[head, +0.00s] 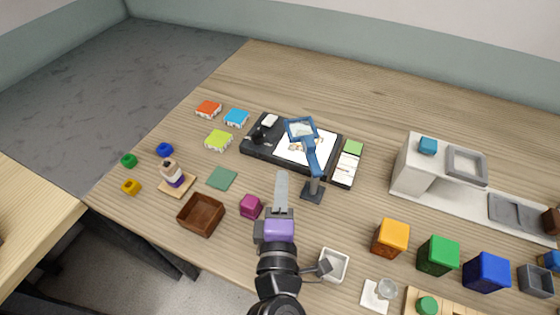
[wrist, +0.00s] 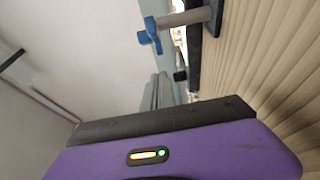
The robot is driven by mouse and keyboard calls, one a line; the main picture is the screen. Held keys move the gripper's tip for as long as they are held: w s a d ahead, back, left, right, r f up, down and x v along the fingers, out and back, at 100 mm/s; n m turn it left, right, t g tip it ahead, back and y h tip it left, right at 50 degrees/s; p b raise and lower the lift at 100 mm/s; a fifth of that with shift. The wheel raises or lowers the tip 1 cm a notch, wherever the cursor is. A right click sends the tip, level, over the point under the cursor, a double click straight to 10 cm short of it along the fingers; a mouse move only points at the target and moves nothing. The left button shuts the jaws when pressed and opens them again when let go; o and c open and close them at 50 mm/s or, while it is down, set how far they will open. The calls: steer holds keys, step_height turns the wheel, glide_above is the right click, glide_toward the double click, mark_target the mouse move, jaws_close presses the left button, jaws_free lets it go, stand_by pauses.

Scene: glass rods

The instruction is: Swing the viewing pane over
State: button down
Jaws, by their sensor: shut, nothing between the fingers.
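The viewing pane (head: 301,129) is a clear square in a blue frame on a blue arm (head: 312,157). The arm rises from a post on a dark square base (head: 313,193). In the head view the pane overlaps the white picture sheet (head: 291,149) on the black tray (head: 255,153). My gripper (head: 281,177) is shut and empty, left of the base and apart from the blue arm in the picture. In the wrist view, a blue part (wrist: 149,36) on a grey post shows at the top, beyond the gripper; the pane's face is not clear there.
A magenta cube (head: 250,206) and brown box (head: 201,214) lie left of my gripper. A white cup (head: 333,265) stands close at right. Orange, green and blue blocks and a white unit (head: 420,170) fill the right. The far tabletop is clear.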

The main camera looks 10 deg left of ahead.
mark_target(290, 141)
steer(key=w, duration=0.6)
steer(key=w+a+p, duration=0.1)
steer(key=w, duration=0.2)
steer(key=shift+w, duration=0.35)
steer(key=shift+d, duration=0.1)
steer(key=shift+w+d, duration=0.5)
steer(key=shift+d, duration=0.2)
